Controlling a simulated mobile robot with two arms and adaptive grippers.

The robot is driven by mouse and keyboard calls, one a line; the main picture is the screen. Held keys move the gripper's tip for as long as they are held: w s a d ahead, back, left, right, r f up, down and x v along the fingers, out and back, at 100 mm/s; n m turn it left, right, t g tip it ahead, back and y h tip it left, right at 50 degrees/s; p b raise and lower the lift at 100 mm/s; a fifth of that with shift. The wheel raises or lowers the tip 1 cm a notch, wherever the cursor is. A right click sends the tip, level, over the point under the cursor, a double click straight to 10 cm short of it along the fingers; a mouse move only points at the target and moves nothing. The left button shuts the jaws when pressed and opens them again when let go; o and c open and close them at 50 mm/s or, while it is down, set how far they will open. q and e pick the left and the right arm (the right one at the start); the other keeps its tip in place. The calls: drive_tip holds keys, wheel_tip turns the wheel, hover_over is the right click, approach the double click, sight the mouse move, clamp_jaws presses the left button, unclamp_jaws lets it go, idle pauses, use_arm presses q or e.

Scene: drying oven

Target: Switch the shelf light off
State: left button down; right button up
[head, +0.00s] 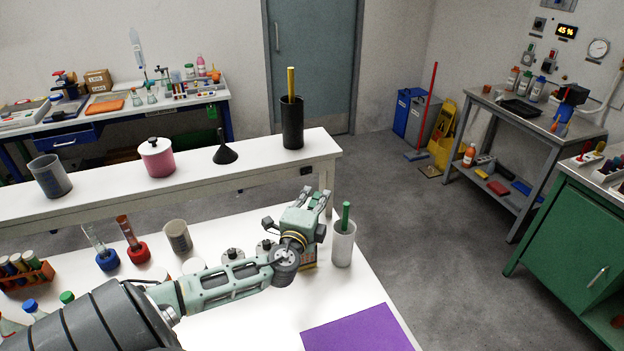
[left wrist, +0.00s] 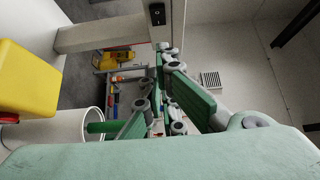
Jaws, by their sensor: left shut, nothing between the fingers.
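A small black switch box (head: 306,170) sits on the front edge of the white shelf (head: 232,172), near its right end. A dark box with a small pale mark, seemingly the same switch, shows at the top of the left wrist view (left wrist: 157,14). Its on or off position is too small to tell. My left gripper (head: 317,195) is shut and empty, in front of and a little below the switch, apart from it as far as I can see. Its fingers also show in the left wrist view (left wrist: 165,75). My right gripper is out of view.
A white cup (head: 342,250) with a green stick stands close beside my left gripper, on the white table (head: 385,293). A yellow block (left wrist: 28,75) is close in the left wrist view. A black cylinder (head: 292,123) and a funnel (head: 224,150) stand on the shelf.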

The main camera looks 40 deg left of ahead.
sight(307, 171)
use_arm(q)
drive_tip(key=w+a+p, duration=0.1)
drive_tip(key=w+a, duration=0.3)
drive_tip(key=a, duration=0.1)
drive_tip(key=shift+p, duration=0.35)
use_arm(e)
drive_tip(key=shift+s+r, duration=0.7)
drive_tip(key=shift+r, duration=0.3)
use_arm(q)
drive_tip(key=shift+f, duration=0.1)
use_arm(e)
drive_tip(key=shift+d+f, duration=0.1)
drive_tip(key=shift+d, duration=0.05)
